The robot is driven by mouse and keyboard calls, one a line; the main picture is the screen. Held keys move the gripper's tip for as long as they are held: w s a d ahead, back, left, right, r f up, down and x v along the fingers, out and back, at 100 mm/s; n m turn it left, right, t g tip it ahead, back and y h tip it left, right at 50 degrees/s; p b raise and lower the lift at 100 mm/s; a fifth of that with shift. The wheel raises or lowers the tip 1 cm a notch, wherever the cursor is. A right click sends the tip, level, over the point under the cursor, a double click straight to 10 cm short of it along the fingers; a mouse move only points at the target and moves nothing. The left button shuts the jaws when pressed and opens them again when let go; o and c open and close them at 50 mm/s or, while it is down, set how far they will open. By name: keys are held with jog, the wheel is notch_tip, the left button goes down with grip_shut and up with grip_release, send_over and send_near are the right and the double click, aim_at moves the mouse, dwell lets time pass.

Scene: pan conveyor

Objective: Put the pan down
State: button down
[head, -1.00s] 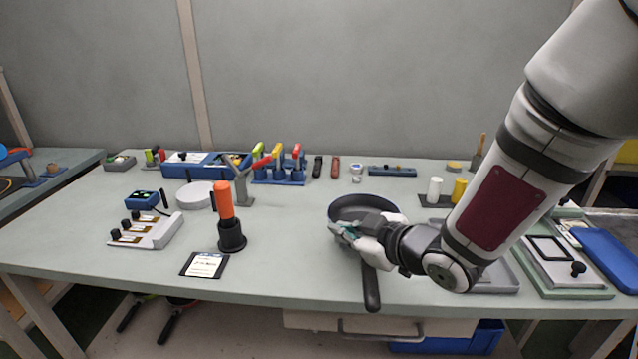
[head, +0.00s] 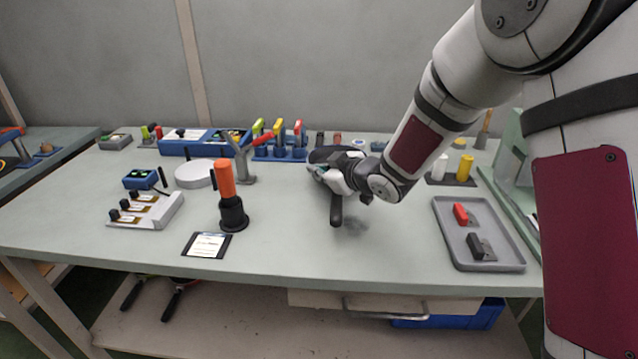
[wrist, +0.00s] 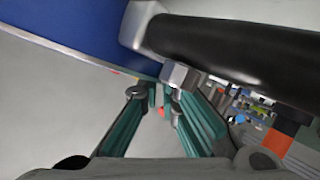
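The dark pan (head: 321,156) is toward the back middle of the table in the head view, partly hidden behind my gripper (head: 322,172). Its black handle (head: 336,210) points toward the front edge, with a shadow on the table to the right of its end. The pan looks held above the table; the height is hard to judge. My gripper is closed on the pan near the handle's root. In the wrist view, the teal fingers (wrist: 155,95) are close together below the thick black handle (wrist: 225,45). The exact contact is hidden.
The table (head: 280,240) is clear in front of the pan. A grey tray (head: 452,250) with red and black pieces is at right. An orange-handled tool in a black stand (head: 231,210) is left. Blue racks (head: 280,152) stand behind; white and yellow cylinders (head: 465,168) are back right.

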jog(key=shift+w+a, duration=0.1)
jog(key=shift+w, duration=0.15)
jog(key=shift+f+b, duration=0.4)
jog(key=shift+f, duration=1.3)
jog(key=shift+f, duration=0.1)
jog(key=c, duration=1.8)
grip_release()
jog(key=shift+f, duration=0.1)
jog(key=shift+s, duration=0.1)
jog(key=shift+s+r, duration=0.1)
jog(key=shift+r, duration=0.2)
jog(key=p+v, duration=0.1)
jog(key=v, duration=1)
jog(key=shift+s+d+p, duration=0.25)
jog(key=shift+s+p, duration=0.05)
jog(key=shift+p, duration=0.05)
jog(key=shift+r, duration=0.1)
